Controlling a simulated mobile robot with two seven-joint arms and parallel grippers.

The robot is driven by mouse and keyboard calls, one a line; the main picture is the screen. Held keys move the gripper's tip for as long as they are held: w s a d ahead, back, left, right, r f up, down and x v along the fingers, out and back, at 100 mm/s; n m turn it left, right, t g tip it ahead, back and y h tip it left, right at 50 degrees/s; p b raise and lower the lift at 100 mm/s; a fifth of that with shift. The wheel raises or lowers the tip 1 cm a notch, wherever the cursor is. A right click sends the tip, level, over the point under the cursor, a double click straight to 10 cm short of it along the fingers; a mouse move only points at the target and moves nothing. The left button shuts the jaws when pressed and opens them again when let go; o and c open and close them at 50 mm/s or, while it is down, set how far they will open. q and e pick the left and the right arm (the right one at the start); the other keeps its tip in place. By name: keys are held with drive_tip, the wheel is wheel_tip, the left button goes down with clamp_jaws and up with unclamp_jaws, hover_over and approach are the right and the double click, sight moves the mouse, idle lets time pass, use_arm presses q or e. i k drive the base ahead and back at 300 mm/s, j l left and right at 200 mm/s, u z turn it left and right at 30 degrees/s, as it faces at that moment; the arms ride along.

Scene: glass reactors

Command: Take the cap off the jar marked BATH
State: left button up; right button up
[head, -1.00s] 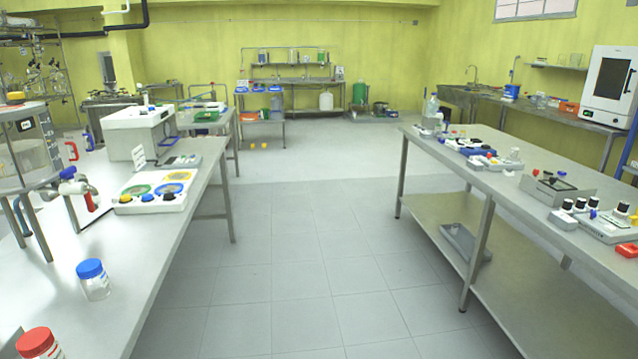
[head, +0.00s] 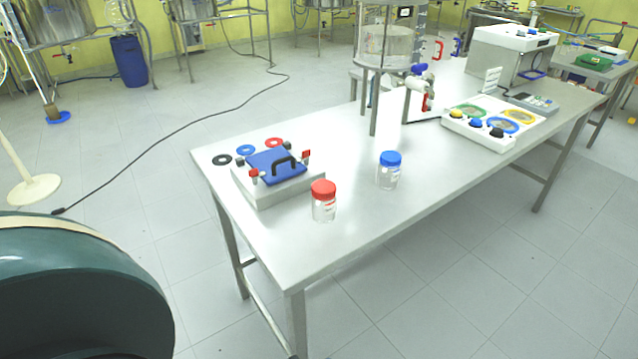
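Two clear jars stand upright on the near end of the steel table (head: 300,245). One jar has a red cap (head: 323,188) and a clear body (head: 324,209). The other, a little behind and to the right, has a blue cap (head: 390,158) and a clear body (head: 387,178). Both caps are on. No lettering on either jar can be read, so I cannot tell which is marked BATH. Neither of my grippers is in view.
A grey box with a blue lid and black handle (head: 277,167) sits left of the jars, with coloured rings behind. A glass reactor (head: 388,45) on legs and a panel with coloured knobs (head: 493,122) stand further back. A black cable (head: 160,140) crosses the floor at left.

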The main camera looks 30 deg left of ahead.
sight(322, 211)
drive_tip(key=i+l+u, duration=0.15)
drive_tip(key=u, duration=0.25)
drive_tip(key=i+l+u, duration=0.1)
drive_tip(key=l+u, duration=0.2)
drive_tip(key=u, duration=0.15)
drive_tip(key=i+l+u, duration=0.1)
drive_tip(key=l+u, duration=0.3)
drive_tip(key=i+l+u, duration=0.1)
drive_tip(key=l+u, duration=0.65)
drive_tip(key=l, duration=0.15)
drive_tip(key=l+u, duration=0.25)
drive_tip(key=l, duration=0.5)
